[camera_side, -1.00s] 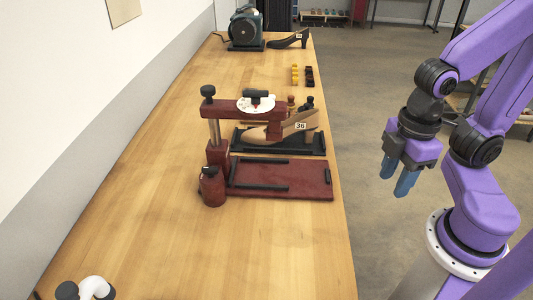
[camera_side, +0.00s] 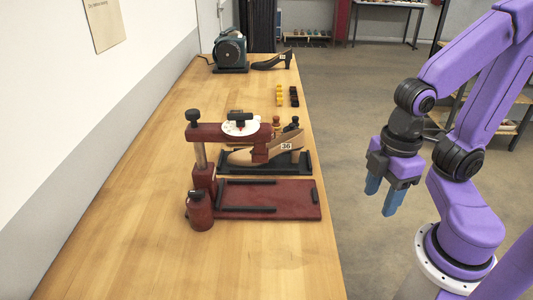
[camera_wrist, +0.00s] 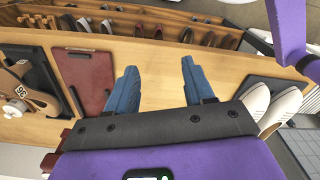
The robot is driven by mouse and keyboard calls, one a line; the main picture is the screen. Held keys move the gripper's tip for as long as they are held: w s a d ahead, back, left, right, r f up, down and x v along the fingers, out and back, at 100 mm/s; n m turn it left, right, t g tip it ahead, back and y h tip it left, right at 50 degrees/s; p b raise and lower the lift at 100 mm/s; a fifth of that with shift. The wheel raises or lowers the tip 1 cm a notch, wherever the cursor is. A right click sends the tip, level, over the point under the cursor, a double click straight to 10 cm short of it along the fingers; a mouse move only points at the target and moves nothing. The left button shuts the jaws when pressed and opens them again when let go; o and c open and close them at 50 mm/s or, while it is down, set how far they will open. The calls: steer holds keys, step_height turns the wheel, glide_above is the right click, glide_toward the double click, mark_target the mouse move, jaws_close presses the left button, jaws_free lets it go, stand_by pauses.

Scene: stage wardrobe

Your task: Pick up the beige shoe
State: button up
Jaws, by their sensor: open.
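The beige shoe (camera_side: 240,157), with a white tag reading 36, sits on a black tray (camera_side: 306,165) on the wooden bench. A dark red press arm (camera_side: 215,132) with a white dial reaches across in front of it and hides part of it. The shoe shows partly at the left edge of the wrist view (camera_wrist: 8,78). My gripper (camera_side: 382,203) is open and empty. It hangs with blue fingers down, right of the bench edge and apart from the shoe. In the wrist view the gripper (camera_wrist: 158,72) has nothing between its fingers.
The red press base (camera_side: 275,200) lies in front of the black tray. Yellow and black blocks (camera_side: 287,96), a black heeled shoe (camera_side: 272,61) and a dark machine (camera_side: 230,50) stand farther back. Pale shoes (camera_wrist: 280,108) show right in the wrist view. The near bench is largely clear.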

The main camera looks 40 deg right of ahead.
steer(key=w+a+r+m, duration=0.25)
steer(key=w+m, duration=0.35)
steer(key=w, duration=0.5)
step_height(320, 180, up, 3)
steer(key=m, duration=1.6)
glide_above(301, 137)
steer(key=w, duration=0.2)
steer(key=shift+g+h, duration=0.3)
steer(key=shift+h, duration=0.1)
steer(key=f, duration=1)
steer(key=shift+s+d+f, duration=0.25)
steer(key=shift+s+f, duration=0.05)
steer(key=shift+s, duration=0.1)
steer(key=shift+s+d+f, duration=0.1)
steer(key=shift+d+f, duration=0.05)
steer(key=shift+f, duration=1.3)
steer(key=shift+s+d+f, duration=0.1)
steer(key=shift+d+f, duration=0.05)
steer(key=shift+f, duration=1.25)
jaws_close()
